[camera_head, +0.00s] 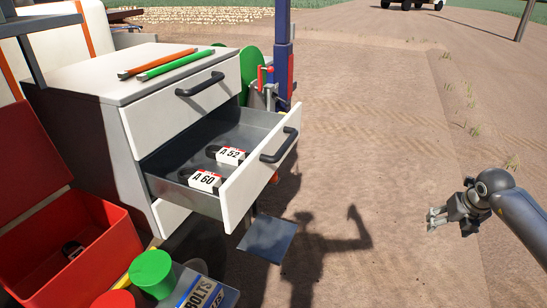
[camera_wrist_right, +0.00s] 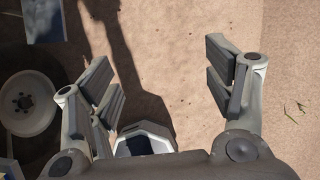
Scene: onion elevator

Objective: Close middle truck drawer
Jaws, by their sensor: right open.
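The white cabinet (camera_head: 128,135) stands at the left in the head view. Its middle drawer (camera_head: 262,180) is pulled well out, with a dark handle (camera_head: 280,146) on its front. Inside lie two white boxes, labelled A 52 (camera_head: 231,155) and A 60 (camera_head: 205,180). The top drawer (camera_head: 185,105) is shut. My right gripper (camera_head: 436,216) is at the right of the head view, open and empty, well apart from the drawer. In the right wrist view its fingers (camera_wrist_right: 165,90) are spread over bare ground. My left gripper is not in view.
Orange and green tools (camera_head: 176,65) lie on the cabinet top. An open red toolbox (camera_head: 95,255), green-lidded container (camera_head: 152,270) and bolts box (camera_head: 200,290) are at the lower left. A blue post (camera_head: 283,55) stands behind the drawer. Open dirt lies between drawer and right gripper.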

